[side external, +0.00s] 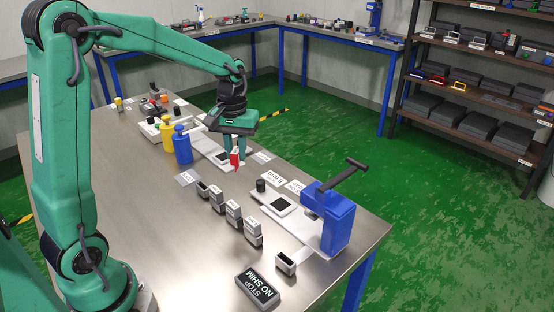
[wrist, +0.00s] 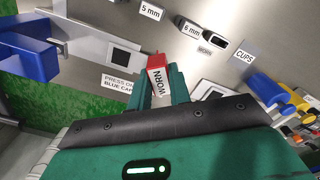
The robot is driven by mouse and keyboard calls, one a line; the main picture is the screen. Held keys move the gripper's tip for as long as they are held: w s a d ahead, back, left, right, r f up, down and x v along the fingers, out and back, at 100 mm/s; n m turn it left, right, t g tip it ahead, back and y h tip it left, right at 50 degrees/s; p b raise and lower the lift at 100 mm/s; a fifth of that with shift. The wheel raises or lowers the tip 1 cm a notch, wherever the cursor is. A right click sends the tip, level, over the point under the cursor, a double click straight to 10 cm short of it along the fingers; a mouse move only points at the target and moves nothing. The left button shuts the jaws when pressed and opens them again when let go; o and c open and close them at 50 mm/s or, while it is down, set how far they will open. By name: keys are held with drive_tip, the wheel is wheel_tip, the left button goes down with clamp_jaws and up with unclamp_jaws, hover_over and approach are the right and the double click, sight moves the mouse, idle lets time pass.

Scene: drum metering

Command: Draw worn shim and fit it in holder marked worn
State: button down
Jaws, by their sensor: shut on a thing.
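My gripper (side external: 235,154) is shut on a small red piece (side external: 235,160) with a white face, held above the table. In the wrist view the piece (wrist: 156,76) sits between the fingertips (wrist: 155,92), and its white face reads WORN. A small dark holder (side external: 203,189) with an open top stands at the far end of the row of holders, nearer the camera than my gripper. It also shows in the wrist view (wrist: 217,42), apart from the held piece, with a small label (wrist: 205,49) beside it that appears to read WORN.
Several holders with white labels, including one at 6 mm (wrist: 191,26), continue the row. A blue press (side external: 328,218) with a dark handle stands right. Blue (side external: 182,149) and yellow (side external: 167,134) bottle-like things stand left of my gripper. A STOP NO SHIM block (side external: 258,290) lies in front.

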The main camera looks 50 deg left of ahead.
drive_tip(key=s+a+f+n, duration=0.1)
drive_tip(key=s+a+n, duration=0.1)
drive_tip(key=a+n, duration=0.3)
drive_tip(key=s+a+f+n, duration=0.2)
drive_tip(key=a+n, duration=0.4)
drive_tip(key=a, duration=0.1)
drive_tip(key=shift+s+a+f, duration=0.25)
drive_tip(key=shift+s, duration=0.1)
drive_tip(key=shift+f, duration=0.15)
drive_tip(key=shift+f, duration=2.75)
drive_tip(key=shift+f, duration=1.65)
drive_tip(key=c, duration=1.2)
unclamp_jaws()
drive_tip(key=shift+r, duration=0.1)
wheel_tip(320, 180, up, 8)
drive_tip(key=shift+f, duration=0.2)
